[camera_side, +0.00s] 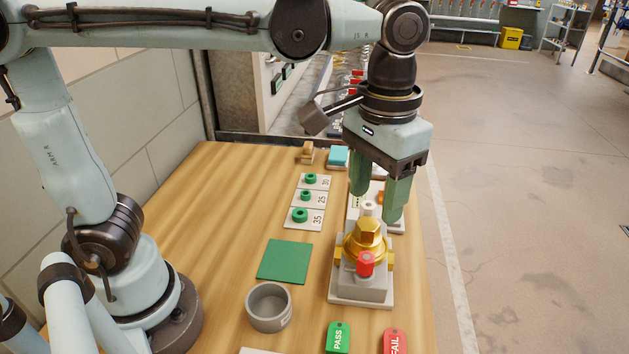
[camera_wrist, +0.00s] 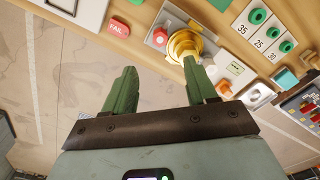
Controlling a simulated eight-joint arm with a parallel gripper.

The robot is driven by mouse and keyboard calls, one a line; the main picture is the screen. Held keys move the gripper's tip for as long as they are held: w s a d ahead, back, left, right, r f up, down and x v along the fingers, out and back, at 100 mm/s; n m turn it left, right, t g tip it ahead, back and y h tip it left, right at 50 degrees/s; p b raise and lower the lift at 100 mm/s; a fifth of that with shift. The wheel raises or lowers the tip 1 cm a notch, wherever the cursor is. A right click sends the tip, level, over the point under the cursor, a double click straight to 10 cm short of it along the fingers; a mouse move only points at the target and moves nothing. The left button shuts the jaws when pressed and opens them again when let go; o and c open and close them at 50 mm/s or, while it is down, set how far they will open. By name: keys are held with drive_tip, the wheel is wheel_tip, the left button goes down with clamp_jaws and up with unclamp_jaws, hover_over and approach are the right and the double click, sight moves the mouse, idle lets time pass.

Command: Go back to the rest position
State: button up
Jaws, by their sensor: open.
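My gripper (camera_side: 377,200) has two green fingers, spread apart with nothing between them. In the side view it hangs above the right part of the wooden table, over and just behind the brass valve (camera_side: 366,240). The valve sits on a grey block with a red cap at its front. In the wrist view my gripper (camera_wrist: 158,92) shows open at the middle, and the brass valve (camera_wrist: 184,44) lies beyond the right fingertip. The fingers look apart from the valve, though in the side view they overlap things behind it.
A card with green rings (camera_side: 303,200) lies behind the green mat (camera_side: 283,261). A grey cup (camera_side: 269,307) stands in front. A green PASS tag (camera_side: 338,338) and red FAIL tag (camera_side: 395,341) lie at the front edge. Open floor (camera_side: 520,200) lies to the right.

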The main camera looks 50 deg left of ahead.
drive_tip(key=shift+r, duration=0.1)
drive_tip(key=s+a+f+t, duration=0.1)
drive_tip(key=a+f+t, duration=0.2)
drive_tip(key=a, duration=0.4)
drive_tip(key=a+f+t, duration=0.4)
drive_tip(key=a, duration=0.4)
drive_tip(key=shift+s+a+n, duration=0.2)
drive_tip(key=shift+s+n, duration=0.15)
drive_tip(key=shift+n, duration=0.05)
drive_tip(key=shift+r, duration=0.1)
drive_tip(key=shift+c, duration=0.2)
